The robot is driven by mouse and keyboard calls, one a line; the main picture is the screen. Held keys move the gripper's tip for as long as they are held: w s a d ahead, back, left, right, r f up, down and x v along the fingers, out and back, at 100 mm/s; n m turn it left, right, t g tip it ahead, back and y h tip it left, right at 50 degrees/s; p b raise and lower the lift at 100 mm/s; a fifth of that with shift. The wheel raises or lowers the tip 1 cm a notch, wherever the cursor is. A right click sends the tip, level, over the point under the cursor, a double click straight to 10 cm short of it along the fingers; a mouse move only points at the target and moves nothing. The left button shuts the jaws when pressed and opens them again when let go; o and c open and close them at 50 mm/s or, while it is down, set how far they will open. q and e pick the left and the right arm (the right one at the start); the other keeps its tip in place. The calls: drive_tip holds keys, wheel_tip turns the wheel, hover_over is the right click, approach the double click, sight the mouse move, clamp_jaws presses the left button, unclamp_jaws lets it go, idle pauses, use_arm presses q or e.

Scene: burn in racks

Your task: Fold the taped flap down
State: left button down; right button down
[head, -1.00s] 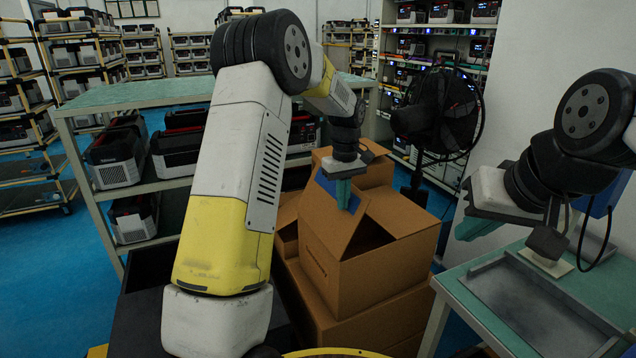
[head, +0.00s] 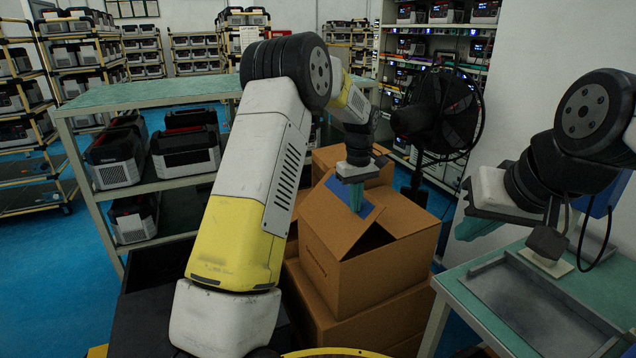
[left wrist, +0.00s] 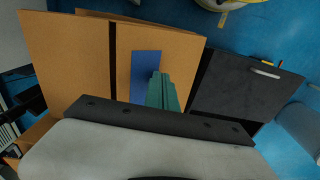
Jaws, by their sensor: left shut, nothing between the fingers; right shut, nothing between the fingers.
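The cardboard box (head: 378,275) stands on other boxes in the middle of the head view. Its flap (head: 322,215) carries a blue tape patch (head: 367,209) and slopes up at an angle, with a dark gap beneath its edge. My left gripper (head: 356,207) is shut and empty, its green fingertips at the blue patch; I cannot tell whether they press on it. In the left wrist view the fingers (left wrist: 162,92) overlap the right part of the blue tape (left wrist: 145,76). My right gripper (head: 520,232) is shut and empty above the right-hand table, partly hidden by its own arm.
A black fan (head: 438,110) stands behind the box. A green-topped bench (head: 150,95) with battery units is at the left. A table with a grey tray (head: 535,305) is at the right. Another carton (head: 335,155) stands behind the box.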

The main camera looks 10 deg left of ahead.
sight(362, 205)
use_arm(q)
drive_tip(key=shift+w+d+f, duration=0.75)
drive_tip(key=shift+d+f, duration=0.2)
drive_tip(key=shift+f, duration=0.15)
drive_tip(key=shift+w+d+f, duration=0.3)
drive_tip(key=shift+d+f, duration=0.05)
drive_tip(key=shift+f, duration=0.3)
drive_tip(key=shift+w+d+f, duration=0.25)
drive_tip(key=shift+d+f, duration=0.1)
drive_tip(key=shift+f, duration=0.3)
drive_tip(key=shift+w+d+f, duration=0.15)
drive_tip(key=shift+f, duration=0.35)
drive_tip(key=shift+w+d+f, duration=0.1)
drive_tip(key=shift+d+f, duration=0.1)
drive_tip(key=shift+f, duration=0.35)
drive_tip(key=shift+w+d+f, duration=0.15)
drive_tip(key=shift+f, duration=0.35)
drive_tip(key=shift+r, duration=3.5)
